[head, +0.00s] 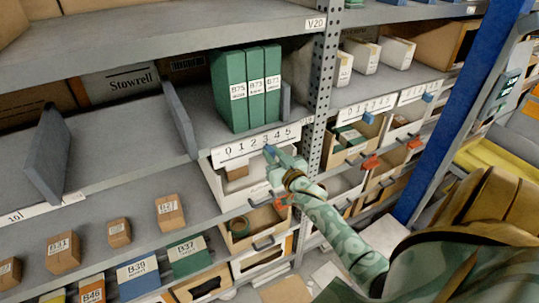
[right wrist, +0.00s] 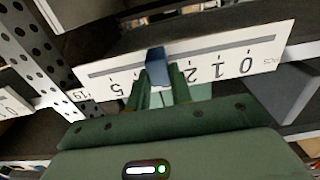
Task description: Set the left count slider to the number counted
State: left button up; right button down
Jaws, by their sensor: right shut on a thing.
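A white scale plate (head: 255,146) numbered 0 to 5 is on the shelf edge below three green box files (head: 247,88). Its blue slider (right wrist: 157,66) sits near the 3 in the head view. In the right wrist view the scale appears upside down, with 0, 1, 2 and 5 readable; the fingers cover the 3 and 4 area. My right gripper (right wrist: 161,84) is shut on the slider; the gripper also shows in the head view (head: 272,153). My left gripper is not in view.
Grey dividers (head: 180,120) stand left of the files. Open bins (head: 240,183) sit below the scale. A perforated post (head: 320,95) stands close on the right, with more scales and blue sliders (head: 368,118) beyond it. Small cartons (head: 170,212) line the lower shelf.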

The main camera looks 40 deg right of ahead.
jog(key=c, duration=1.2)
grip_release()
jog(key=shift+f, duration=0.1)
jog(key=shift+c, duration=0.2)
jog(key=v, duration=1.6)
jog(key=shift+s, duration=0.15)
